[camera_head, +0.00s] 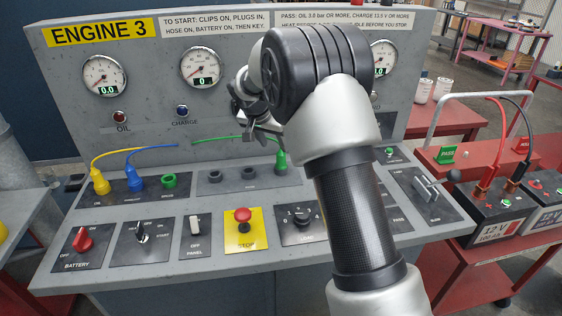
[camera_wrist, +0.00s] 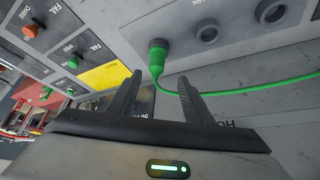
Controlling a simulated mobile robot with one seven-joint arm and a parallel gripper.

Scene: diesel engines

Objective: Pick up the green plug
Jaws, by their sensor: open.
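The green plug (camera_head: 281,161) stands in the rightmost position of a dark plate (camera_head: 228,184) with two empty round sockets, a green cable running from it to the left. In the wrist view the green plug (camera_wrist: 157,54) sits at the plate, with its cable curving off to the right. My gripper (camera_head: 263,137) is just above and beside the plug, partly hidden by my own arm. In the wrist view its two dark fingers (camera_wrist: 160,79) are apart, with nothing held between them; the plug is just beyond the tips.
A yellow plug (camera_head: 100,183), a blue plug (camera_head: 135,179) and a green socket (camera_head: 169,181) are on the left plate. In front are a red stop button (camera_head: 243,217) and several switches. Gauges (camera_head: 201,68) line the upright panel behind. Batteries (camera_head: 495,211) stand on the right.

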